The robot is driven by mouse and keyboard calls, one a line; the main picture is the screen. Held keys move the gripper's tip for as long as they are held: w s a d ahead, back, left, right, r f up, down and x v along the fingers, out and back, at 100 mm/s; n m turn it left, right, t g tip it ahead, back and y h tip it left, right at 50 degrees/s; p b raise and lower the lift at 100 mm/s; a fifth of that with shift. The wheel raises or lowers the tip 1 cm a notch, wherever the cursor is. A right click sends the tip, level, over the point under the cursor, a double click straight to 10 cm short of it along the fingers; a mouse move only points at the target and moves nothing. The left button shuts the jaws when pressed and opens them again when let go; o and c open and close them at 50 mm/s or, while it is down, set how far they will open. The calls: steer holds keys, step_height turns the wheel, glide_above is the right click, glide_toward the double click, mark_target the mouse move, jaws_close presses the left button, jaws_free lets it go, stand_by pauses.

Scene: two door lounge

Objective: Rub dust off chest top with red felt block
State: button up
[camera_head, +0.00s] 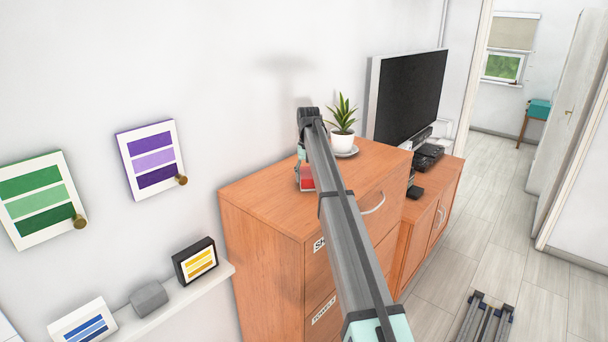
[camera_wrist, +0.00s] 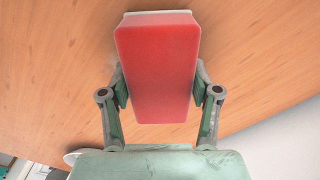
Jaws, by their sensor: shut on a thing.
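The red felt block (camera_wrist: 157,65) fills the middle of the wrist view, with a pale edge along its far end. My gripper (camera_wrist: 160,88) is shut on it, one finger on each side. In the head view the red block (camera_head: 306,178) shows partly behind my arm, low over the wooden chest top (camera_head: 262,192). I cannot tell for sure whether it touches the surface. The chest top also fills much of the wrist view (camera_wrist: 60,70). I cannot make out dust clearly on the wood. My arm hides part of the chest top.
A potted plant (camera_head: 343,138) on a saucer (camera_head: 347,153) stands at the chest's back right, close to my arm. A television (camera_head: 408,95) stands on a lower cabinet (camera_head: 440,195) beyond. A wall shelf (camera_head: 170,312) with small items is at left. The chest top's left part is clear.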

mark_target(306, 167)
steer(key=shift+s+d, duration=4)
steer(key=shift+s, duration=0.2)
steer(key=shift+w+d, duration=0.1)
steer(key=shift+w, duration=0.15)
steer(key=shift+w+d, duration=0.4)
steer(key=shift+w, duration=0.2)
steer(key=shift+w+d, duration=0.35)
steer(key=shift+w, duration=0.2)
steer(key=shift+w+a, duration=0.7)
steer(key=shift+a, duration=0.3)
steer(key=shift+w+a, duration=4.1)
steer(key=shift+w, duration=0.2)
step_height(306, 167, up, 3)
steer(key=shift+s+d+r, duration=0.1)
steer(key=shift+s+r, duration=0.05)
steer(key=shift+r, duration=2.45)
